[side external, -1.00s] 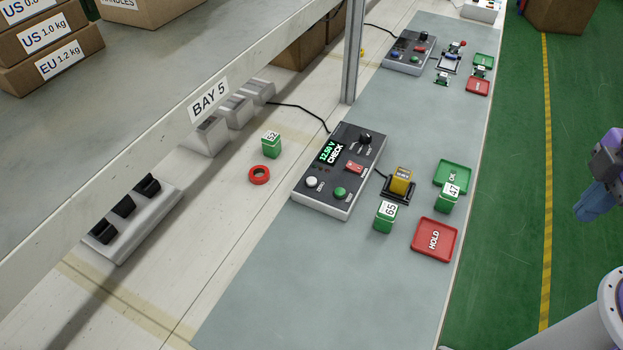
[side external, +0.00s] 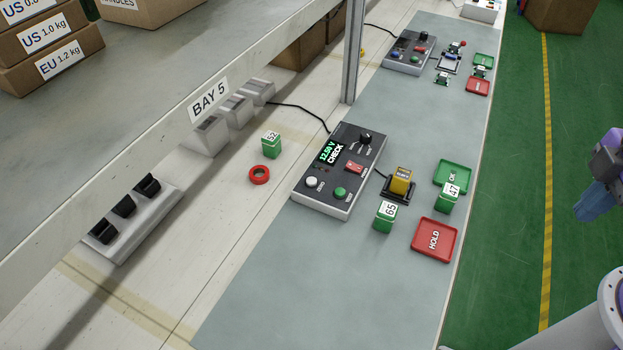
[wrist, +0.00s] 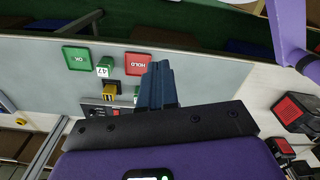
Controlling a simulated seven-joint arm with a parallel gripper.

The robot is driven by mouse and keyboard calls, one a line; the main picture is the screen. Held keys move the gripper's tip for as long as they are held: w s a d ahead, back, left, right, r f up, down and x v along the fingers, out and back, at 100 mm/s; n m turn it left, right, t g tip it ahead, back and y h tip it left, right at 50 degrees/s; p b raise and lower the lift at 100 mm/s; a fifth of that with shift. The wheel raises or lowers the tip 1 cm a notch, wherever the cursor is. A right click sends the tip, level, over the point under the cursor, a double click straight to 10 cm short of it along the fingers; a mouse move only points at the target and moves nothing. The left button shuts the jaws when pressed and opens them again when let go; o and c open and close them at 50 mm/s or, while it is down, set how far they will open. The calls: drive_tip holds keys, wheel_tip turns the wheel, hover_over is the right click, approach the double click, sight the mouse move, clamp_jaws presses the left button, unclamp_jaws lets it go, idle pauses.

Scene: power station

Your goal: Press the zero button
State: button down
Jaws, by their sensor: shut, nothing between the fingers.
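The tester box (side external: 325,200) stands on the grey mat with a lit green display (side external: 331,151) reading a voltage and CHECK. Its top has a white round button (side external: 312,182), a green round button (side external: 340,193), a red rocker switch (side external: 354,168) and a black knob (side external: 366,138). The small labels are not legible, so I cannot tell which button is zero. My gripper (side external: 585,214) is over the green floor at the right, well apart from the box. Its fingers (wrist: 160,72) are shut and empty in the wrist view, where the tester is mostly hidden.
A yellow block (side external: 401,180) sits in a black cradle beside the tester. Green blocks 65 (side external: 385,218), 47 (side external: 449,198) and 52 (side external: 271,145) stand nearby. A red HOLD tray (side external: 434,240) and green OK tray (side external: 452,173) lie at the bench edge. A metal post (side external: 352,55) rises behind.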

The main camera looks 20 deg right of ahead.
idle(0.3)
drive_tip(key=w+a+f+m+y, duration=0.2)
drive_tip(key=w+a+m+y, duration=0.1)
drive_tip(key=w+a+m, duration=0.8)
drive_tip(key=m+t, duration=0.8)
drive_tip(key=m, duration=1.5)
hover_over(314, 183)
wheel_tip(314, 183, down, 11)
drive_tip(key=shift+y, duration=0.3)
drive_tip(key=shift+f, duration=4.4)
drive_tip(key=shift+f, duration=0.1)
